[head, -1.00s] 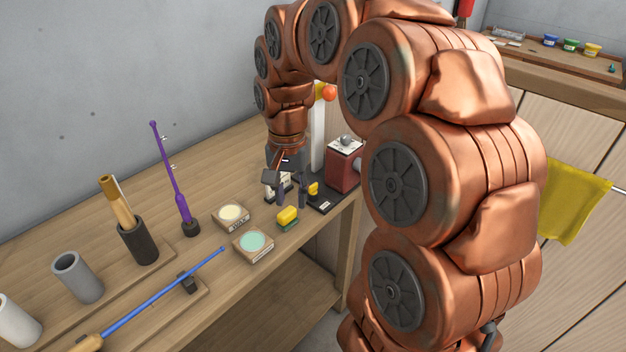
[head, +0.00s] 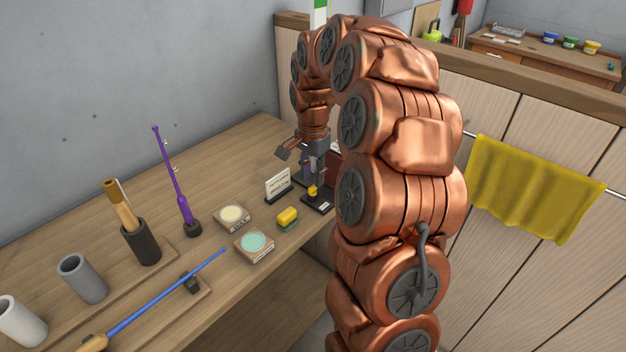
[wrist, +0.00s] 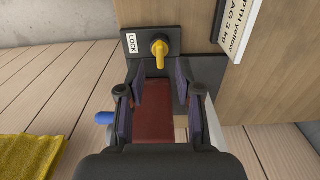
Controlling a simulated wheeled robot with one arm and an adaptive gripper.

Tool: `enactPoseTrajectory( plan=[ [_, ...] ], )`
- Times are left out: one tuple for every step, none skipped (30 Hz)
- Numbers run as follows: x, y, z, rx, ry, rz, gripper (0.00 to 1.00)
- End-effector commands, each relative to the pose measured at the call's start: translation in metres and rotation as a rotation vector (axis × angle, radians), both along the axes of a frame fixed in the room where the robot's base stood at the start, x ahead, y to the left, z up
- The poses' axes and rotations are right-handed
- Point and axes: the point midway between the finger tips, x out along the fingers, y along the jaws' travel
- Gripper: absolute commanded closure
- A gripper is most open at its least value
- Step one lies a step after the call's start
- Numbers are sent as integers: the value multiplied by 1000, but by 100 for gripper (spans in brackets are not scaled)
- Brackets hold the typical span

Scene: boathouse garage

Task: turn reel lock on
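The knob (head: 313,190) also shows in the head view, low at the bench edge. My gripper (wrist: 162,82) is open in the wrist view, its fingertips just short of the knob and apart from it. It also shows in the head view (head: 312,172), above the black base. The dark red reel box (wrist: 153,112) shows between the fingers; my arm mostly hides it in the head view.
A white sign (head: 278,184) stands left of the gripper. A yellow and green sponge (head: 287,217) and two round tins (head: 233,214) (head: 254,243) lie nearer on the bench. A purple rod (head: 172,175) stands upright. A yellow cloth (head: 530,190) hangs at right.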

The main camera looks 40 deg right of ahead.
Motion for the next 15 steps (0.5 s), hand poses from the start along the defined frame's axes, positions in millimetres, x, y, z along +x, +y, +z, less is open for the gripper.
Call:
enactPoseTrajectory(
  plan=[
    [-1,0,-5,1,3,0,66],
    [-1,0,-8,1,0,0,66],
    [0,0,-13,0,-1,0,66],
    [0,0,-16,0,-1,0,66],
    [0,0,-19,0,0,0,66],
    [-1,0,-23,1,1,0,66],
    [-1,0,-25,1,1,1,66],
    [-1,0,-27,1,1,1,66],
    [0,0,-30,1,0,1,66],
    [0,0,-31,1,-1,1,66],
    [0,0,-32,0,-2,1,66],
    [0,0,-33,0,-2,1,66],
    [0,0,-33,0,-2,1,66],
    [0,0,-33,0,-3,1,66],
    [0,0,-33,0,-3,1,66]
  ],
)
